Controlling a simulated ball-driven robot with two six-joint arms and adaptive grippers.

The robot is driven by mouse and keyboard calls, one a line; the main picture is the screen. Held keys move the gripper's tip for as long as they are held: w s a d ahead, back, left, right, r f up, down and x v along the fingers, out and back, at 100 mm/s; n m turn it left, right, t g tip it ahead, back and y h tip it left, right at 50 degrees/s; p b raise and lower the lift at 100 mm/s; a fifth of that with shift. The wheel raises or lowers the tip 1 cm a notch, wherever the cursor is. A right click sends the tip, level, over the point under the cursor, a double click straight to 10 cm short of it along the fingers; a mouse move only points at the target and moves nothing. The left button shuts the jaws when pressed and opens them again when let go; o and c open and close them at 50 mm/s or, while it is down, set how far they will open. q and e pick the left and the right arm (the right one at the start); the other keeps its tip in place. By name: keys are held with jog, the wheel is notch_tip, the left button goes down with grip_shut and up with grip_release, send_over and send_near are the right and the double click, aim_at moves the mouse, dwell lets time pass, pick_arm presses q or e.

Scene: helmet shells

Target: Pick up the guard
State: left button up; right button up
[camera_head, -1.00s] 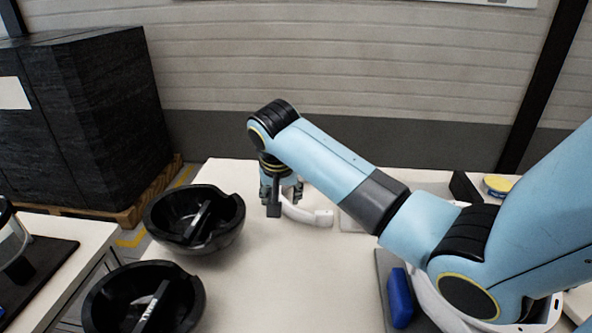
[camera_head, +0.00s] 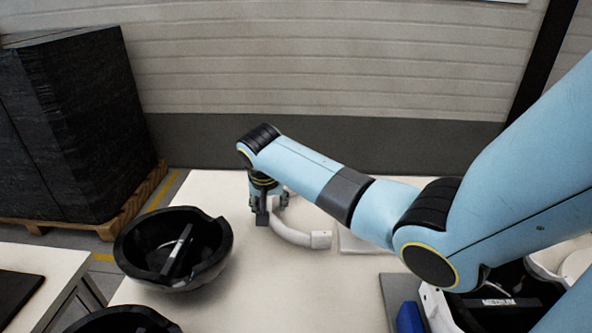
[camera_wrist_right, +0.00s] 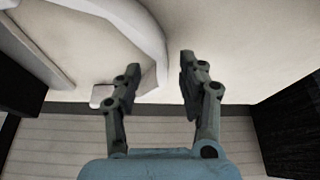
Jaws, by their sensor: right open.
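The guard, a white curved bar (camera_head: 296,233), lies on the white table. In the right wrist view its curved band (camera_wrist_right: 148,38) comes from the top and bends down between my open fingers. My right gripper (camera_head: 267,208) points down at the guard's far left end, low over the table. In the wrist view the right gripper (camera_wrist_right: 158,66) is open, with the band closer to the left finger. I cannot tell whether a finger touches it. The guard's far end is partly hidden by the gripper. My left gripper is not in view.
A black helmet shell (camera_head: 210,235) stands left of the gripper, with another shell (camera_head: 122,322) nearer the front edge. A flat pale piece (camera_head: 358,241) lies right of the guard. A blue object (camera_head: 409,318) and a helmet (camera_head: 500,300) are at lower right. Mid-table is clear.

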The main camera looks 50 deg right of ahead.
aim_at(269, 207)
jog(key=x, duration=0.3)
jog(key=shift+w+f, duration=0.15)
jog(key=shift+c, duration=0.3)
grip_shut()
